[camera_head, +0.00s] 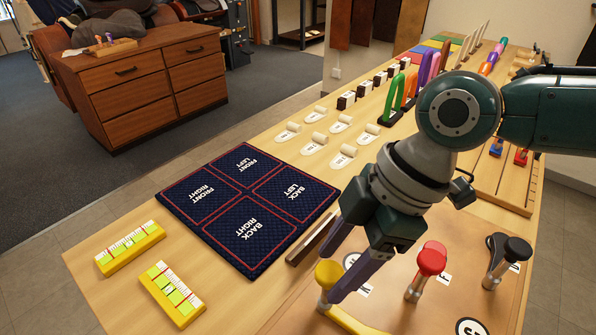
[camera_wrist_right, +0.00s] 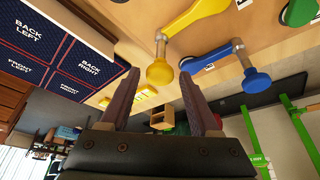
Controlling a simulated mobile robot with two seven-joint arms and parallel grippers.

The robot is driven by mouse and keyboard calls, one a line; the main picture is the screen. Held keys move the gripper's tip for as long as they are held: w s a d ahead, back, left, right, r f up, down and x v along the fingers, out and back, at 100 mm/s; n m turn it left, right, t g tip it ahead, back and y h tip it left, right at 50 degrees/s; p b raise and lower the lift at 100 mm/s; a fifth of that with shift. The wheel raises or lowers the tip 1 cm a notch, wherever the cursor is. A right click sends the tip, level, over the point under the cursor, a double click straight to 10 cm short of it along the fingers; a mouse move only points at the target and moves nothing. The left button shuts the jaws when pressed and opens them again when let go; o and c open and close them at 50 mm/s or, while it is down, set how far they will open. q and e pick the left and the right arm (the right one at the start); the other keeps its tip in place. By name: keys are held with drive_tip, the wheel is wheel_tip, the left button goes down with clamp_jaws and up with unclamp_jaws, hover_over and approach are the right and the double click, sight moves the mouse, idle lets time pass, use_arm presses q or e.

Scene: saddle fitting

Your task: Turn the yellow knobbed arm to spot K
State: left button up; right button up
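The yellow knobbed arm (camera_head: 355,322) lies low on the wooden board, its round yellow knob (camera_head: 328,272) standing up on a metal stem. In the right wrist view the yellow arm (camera_wrist_right: 195,17) and knob also show. My right gripper (camera_head: 330,277) is open, its two dark fingers apart and pointing down at the knob. In the wrist view the knob (camera_wrist_right: 160,72) appears between the fingertips, with a gap on each side; I cannot tell how deep it sits. My left gripper is out of view.
A red knobbed arm (camera_head: 431,260) and a black knobbed arm (camera_head: 515,250) stand to the right on the board. A blue knobbed arm (camera_wrist_right: 257,80) shows in the wrist view. A dark blue mat (camera_head: 215,250) and yellow trays (camera_head: 130,250) lie to the left.

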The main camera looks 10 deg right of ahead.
clamp_jaws()
idle(1.1)
